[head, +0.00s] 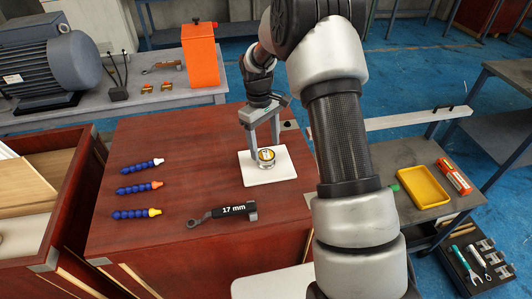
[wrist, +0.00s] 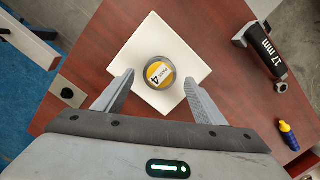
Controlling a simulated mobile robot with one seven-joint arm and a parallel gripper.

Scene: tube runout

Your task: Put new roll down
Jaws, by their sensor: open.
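A small round roll (head: 266,158) with a grey rim and a yellow-and-white label sits on a square white plate (head: 285,172) on the red-brown tabletop. In the wrist view the roll (wrist: 159,72) lies near the middle of the plate (wrist: 152,32), label up, with a "4" on it. My gripper (head: 264,145) is over the plate, pointing down. It is open, and in the wrist view its fingers (wrist: 158,82) stand on either side of the roll with gaps. Whether the fingertips are above the roll or level with it I cannot tell.
A "17 mm" wrench (head: 222,213) lies in front of the plate. Several blue segmented hoses (head: 138,188) lie at left. A grey motor (head: 45,72) and orange box (head: 201,55) stand behind. A yellow tray (head: 422,185) is on the right bench.

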